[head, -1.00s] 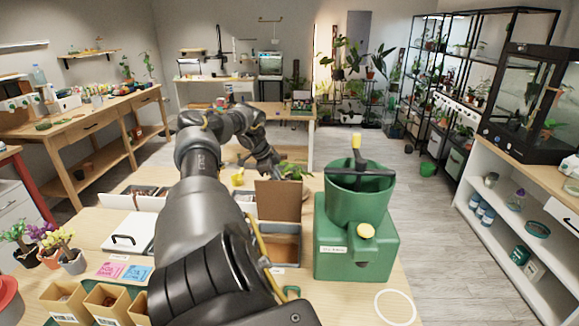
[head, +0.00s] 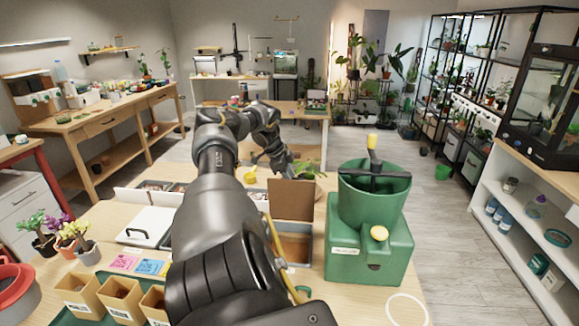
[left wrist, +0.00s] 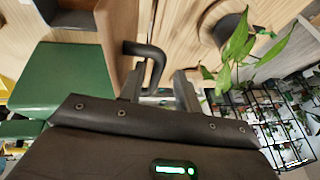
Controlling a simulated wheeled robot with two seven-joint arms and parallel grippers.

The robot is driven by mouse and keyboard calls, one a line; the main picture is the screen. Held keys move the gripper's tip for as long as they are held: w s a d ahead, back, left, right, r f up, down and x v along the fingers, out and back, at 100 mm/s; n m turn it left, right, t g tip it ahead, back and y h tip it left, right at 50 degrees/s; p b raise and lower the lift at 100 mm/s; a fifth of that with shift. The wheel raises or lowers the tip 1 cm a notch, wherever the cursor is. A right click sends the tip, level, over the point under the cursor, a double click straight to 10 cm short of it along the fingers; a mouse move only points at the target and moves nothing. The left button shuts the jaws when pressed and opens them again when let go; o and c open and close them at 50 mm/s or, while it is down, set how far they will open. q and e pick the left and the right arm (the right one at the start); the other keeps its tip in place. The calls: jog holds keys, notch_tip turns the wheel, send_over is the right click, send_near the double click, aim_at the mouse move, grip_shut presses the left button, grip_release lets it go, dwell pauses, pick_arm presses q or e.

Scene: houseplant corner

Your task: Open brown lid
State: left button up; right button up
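The brown lid (head: 291,200) stands upright, raised at the back of a grey-rimmed box (head: 292,262) on the table, and the box's inside shows below it. My left gripper (head: 284,165) is just behind the lid's top edge in the head view, its fingertips partly hidden there. In the left wrist view my left gripper (left wrist: 160,85) has its two fingers apart. A black bent handle (left wrist: 146,52) lies at the gap between them; I cannot tell whether it touches a finger. My right gripper is not in view.
A green machine (head: 365,250) stands close right of the box. A white lidded box (head: 150,226) is to the left. Small cardboard pots (head: 120,297) and potted flowers (head: 72,238) are at the front left. A leafy plant (head: 306,168) is behind the lid.

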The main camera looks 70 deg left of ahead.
pick_arm(q)
jog(key=b+v, duration=0.2)
jog(key=v, duration=0.7)
jog(key=shift+s+a+r, duration=0.25)
jog(key=shift+a, duration=0.05)
jog(key=shift+w+d, duration=0.1)
